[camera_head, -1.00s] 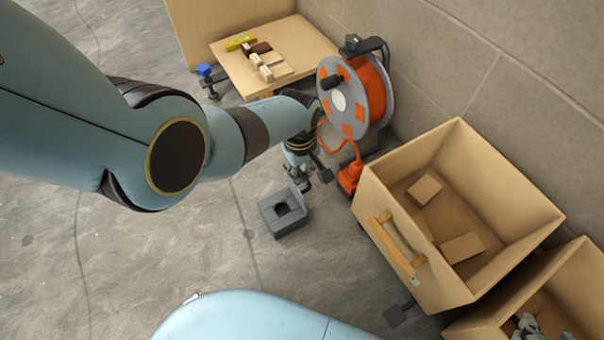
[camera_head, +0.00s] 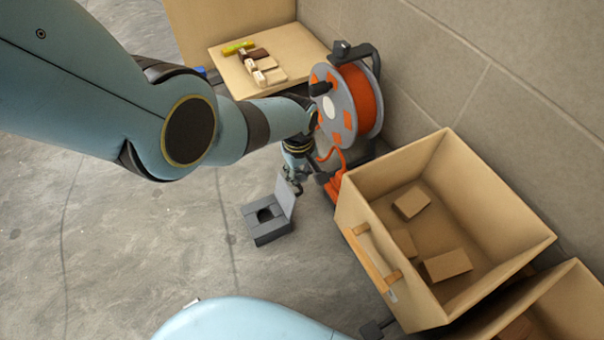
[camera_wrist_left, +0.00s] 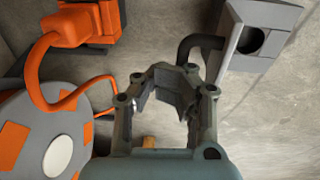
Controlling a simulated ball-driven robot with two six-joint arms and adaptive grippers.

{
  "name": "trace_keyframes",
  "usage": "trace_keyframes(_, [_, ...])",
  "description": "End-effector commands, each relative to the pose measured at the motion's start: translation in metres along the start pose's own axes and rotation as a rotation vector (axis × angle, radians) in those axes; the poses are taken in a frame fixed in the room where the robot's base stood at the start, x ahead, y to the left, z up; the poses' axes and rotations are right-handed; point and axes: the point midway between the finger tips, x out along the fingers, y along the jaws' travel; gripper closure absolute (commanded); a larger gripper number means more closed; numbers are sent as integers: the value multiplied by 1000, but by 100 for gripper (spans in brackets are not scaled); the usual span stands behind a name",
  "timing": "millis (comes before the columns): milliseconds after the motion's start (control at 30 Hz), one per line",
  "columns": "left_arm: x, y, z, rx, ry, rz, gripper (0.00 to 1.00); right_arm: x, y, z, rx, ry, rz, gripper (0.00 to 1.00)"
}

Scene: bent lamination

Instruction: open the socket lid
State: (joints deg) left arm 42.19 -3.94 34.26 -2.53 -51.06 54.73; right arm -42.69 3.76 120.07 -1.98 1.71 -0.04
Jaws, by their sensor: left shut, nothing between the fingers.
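The left gripper's fingers (camera_wrist_left: 168,84) are in the middle there, with nothing held. My right gripper is not in view.
An orange cable reel (camera_head: 345,103) stands behind my left gripper, its orange plug and cable (camera_head: 332,180) low beside it. A wooden crate (camera_head: 362,245) with blocks stands at the right. A low wooden table (camera_head: 285,88) is at the back. The floor left of the socket is clear.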

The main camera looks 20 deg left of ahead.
Motion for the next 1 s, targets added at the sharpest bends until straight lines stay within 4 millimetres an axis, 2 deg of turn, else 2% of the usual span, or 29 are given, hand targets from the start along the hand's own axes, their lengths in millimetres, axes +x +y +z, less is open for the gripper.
trace_keyframes(33, [9, -7, 12, -3, -20, -11, 100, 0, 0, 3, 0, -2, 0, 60])
trace_keyframes(400, [8, -4, 16, -6, -29, -8, 100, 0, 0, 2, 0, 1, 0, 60])
trace_keyframes(667, [8, -5, 17, -7, -32, -11, 68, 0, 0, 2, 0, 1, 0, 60])
trace_keyframes(1000, [7, -4, 15, -5, -28, -11, 67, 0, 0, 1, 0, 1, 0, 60])
